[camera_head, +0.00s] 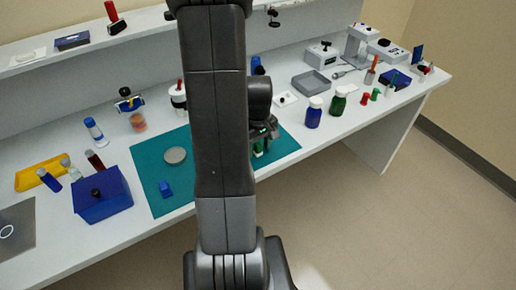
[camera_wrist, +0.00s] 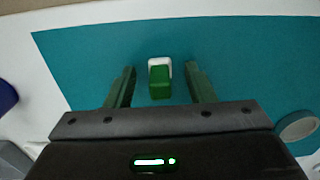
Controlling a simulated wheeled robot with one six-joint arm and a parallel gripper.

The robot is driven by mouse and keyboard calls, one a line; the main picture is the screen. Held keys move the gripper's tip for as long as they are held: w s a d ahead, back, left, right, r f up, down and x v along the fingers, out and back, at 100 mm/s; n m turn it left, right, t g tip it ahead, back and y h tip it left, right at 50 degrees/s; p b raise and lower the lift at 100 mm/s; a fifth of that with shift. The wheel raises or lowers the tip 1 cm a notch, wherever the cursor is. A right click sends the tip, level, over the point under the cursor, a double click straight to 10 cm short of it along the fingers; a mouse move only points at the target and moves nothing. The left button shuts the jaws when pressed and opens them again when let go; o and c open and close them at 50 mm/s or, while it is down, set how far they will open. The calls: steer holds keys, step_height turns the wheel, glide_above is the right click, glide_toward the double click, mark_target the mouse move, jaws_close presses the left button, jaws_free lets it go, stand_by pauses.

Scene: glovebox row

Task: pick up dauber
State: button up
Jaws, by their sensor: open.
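A small green piece with a white end, which I take to be the dauber (camera_wrist: 160,82), stands on the teal mat (camera_wrist: 235,60). In the head view only a bit of the dauber (camera_head: 258,150) shows under my gripper (camera_head: 264,140). In the wrist view my gripper (camera_wrist: 160,72) is open, with one green finger on each side of the dauber. There is a visible gap between the dauber and each finger. The dauber's lower part is hard to make out.
A blue box (camera_head: 102,194) stands further left. A blue bottle (camera_head: 314,112) and a green bottle (camera_head: 339,101) stand right of the mat.

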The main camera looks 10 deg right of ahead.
mark_target(258, 144)
steer(key=shift+f, duration=0.25)
steer(key=shift+c, duration=0.4)
jaws_close()
steer(key=shift+r, duration=0.1)
step_height(258, 144, up, 10)
steer(key=shift+f, duration=0.1)
